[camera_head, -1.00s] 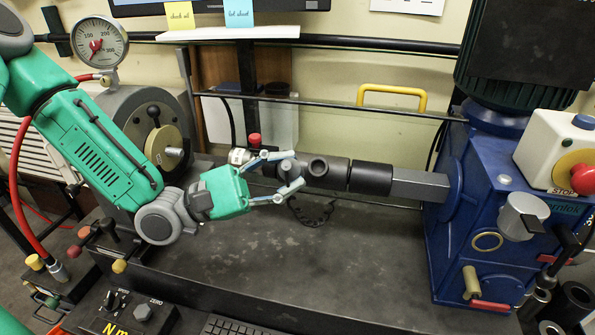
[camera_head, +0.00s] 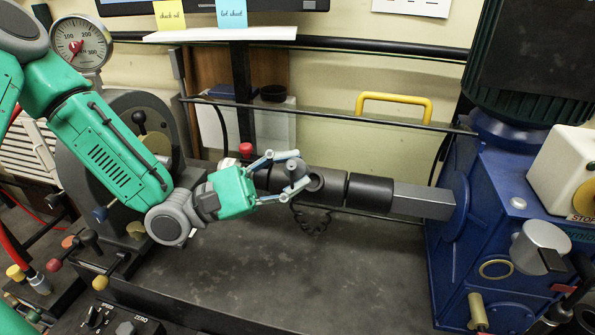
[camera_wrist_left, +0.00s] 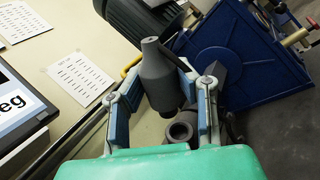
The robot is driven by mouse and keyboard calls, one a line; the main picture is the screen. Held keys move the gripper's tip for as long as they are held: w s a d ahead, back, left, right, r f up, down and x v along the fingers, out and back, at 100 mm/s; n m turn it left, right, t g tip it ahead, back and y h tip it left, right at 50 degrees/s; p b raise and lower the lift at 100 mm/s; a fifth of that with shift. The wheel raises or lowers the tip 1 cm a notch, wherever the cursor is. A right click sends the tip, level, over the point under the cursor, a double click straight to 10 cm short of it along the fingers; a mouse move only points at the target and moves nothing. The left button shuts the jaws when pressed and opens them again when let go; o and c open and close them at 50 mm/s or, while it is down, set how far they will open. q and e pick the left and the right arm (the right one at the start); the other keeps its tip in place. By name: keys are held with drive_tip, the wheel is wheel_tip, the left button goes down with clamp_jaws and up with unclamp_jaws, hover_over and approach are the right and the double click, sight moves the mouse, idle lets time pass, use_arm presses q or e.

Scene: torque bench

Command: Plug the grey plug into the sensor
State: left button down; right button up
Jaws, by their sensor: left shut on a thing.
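The grey plug (camera_wrist_left: 164,75) is a stepped, bottle-shaped piece with a narrow neck. My left gripper (camera_head: 292,172) is shut on it; the plug also shows between the fingers in the head view (camera_head: 294,165). The sensor (camera_head: 370,193) is a dark horizontal cylinder on the bench, with an upward round socket (camera_head: 316,181) beside the plug. In the left wrist view the socket (camera_wrist_left: 180,131) shows just below the plug, between the fingers. The plug is outside the socket; the exact gap is hard to tell. My right gripper is out of view.
A square grey shaft (camera_head: 423,201) joins the sensor to the blue machine (camera_head: 500,235) at right. A thin rail (camera_head: 330,115) and yellow handle (camera_head: 394,104) lie behind. A pressure gauge (camera_head: 81,44) stands at back left. The bench front (camera_head: 300,265) is clear.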

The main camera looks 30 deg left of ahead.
sight(301, 176)
use_arm(q)
drive_tip(key=shift+w+d+f+b, duration=0.25)
drive_tip(key=shift+w+f+b, duration=0.2)
drive_tip(key=shift+w+f, duration=0.15)
drive_tip(key=shift+w+d+f+b, duration=0.25)
drive_tip(key=shift+w+f+b, duration=0.2)
drive_tip(key=shift+w+f, duration=0.15)
drive_tip(key=shift+w+a+f+b, duration=0.25)
drive_tip(key=shift+w+f+b, duration=0.05)
drive_tip(key=shift+w+f, duration=0.1)
drive_tip(key=shift+a, duration=0.55)
drive_tip(key=shift+d, duration=0.4)
drive_tip(key=shift+a, duration=0.25)
drive_tip(key=shift+d+r, duration=0.1)
drive_tip(key=shift+d, duration=0.45)
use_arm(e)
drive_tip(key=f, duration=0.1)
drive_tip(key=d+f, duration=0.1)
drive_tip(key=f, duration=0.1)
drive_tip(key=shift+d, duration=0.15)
